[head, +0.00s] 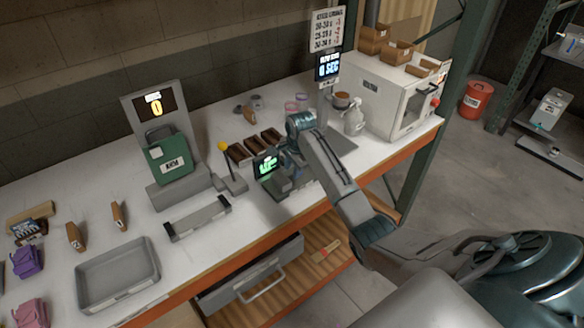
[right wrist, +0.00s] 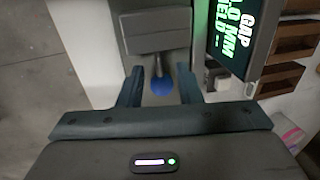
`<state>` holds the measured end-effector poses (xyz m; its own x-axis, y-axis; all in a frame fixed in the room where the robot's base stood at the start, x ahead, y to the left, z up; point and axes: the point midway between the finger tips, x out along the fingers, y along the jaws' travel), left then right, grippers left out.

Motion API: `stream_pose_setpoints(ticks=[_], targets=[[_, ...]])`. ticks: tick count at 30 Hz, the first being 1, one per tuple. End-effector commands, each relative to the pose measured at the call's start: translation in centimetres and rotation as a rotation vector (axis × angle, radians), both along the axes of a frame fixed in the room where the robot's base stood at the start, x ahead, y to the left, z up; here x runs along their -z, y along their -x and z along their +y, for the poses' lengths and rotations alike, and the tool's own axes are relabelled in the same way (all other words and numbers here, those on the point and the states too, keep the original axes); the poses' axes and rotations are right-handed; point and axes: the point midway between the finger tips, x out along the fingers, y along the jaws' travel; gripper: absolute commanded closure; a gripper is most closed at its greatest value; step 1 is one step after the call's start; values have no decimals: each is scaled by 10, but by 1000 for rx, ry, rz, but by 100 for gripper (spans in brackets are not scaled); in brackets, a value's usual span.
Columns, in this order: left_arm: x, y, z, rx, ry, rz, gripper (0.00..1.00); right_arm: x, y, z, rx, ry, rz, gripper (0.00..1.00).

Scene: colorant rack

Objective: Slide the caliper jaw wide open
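The caliper (head: 278,186) is a grey device with a dark display (head: 267,165) of green text, near the middle of the bench. In the right wrist view, its display (right wrist: 236,32) reads "GAP" and a partly cut-off value in MM. Its grey block (right wrist: 157,32) fills the top middle, with a blue round knob (right wrist: 162,86) below it. My right gripper (right wrist: 160,82) is open, its two fingers on either side of the knob with a gap on each side. In the head view, my right arm covers part of the caliper. My left gripper is out of view.
Brown bins (head: 253,147) and a yellow-knobbed lever (head: 223,146) stand left of the caliper. A grey bar (head: 198,217) and an empty tray (head: 119,272) lie front left.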

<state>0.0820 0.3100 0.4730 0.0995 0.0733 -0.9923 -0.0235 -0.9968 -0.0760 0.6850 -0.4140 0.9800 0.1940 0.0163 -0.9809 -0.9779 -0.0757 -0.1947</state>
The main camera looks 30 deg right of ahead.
Motion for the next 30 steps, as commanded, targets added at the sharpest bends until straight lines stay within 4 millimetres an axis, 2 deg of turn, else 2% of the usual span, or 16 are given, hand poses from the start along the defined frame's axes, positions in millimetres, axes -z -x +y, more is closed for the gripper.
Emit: stream_pose_setpoints(ticks=[6,13,14,18,19,26,30], targets=[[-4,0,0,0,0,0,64,14,-2,0,-1,1,1,68],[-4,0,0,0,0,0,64,15,-2,0,-1,1,0,68],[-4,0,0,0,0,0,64,15,-2,0,-1,1,0,70],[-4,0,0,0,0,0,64,15,-2,0,-1,1,0,98],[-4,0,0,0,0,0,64,15,-2,0,-1,1,0,100],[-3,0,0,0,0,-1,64,15,-3,0,-1,1,0,100],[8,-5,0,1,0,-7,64,19,-16,-6,0,2,-2,100]])
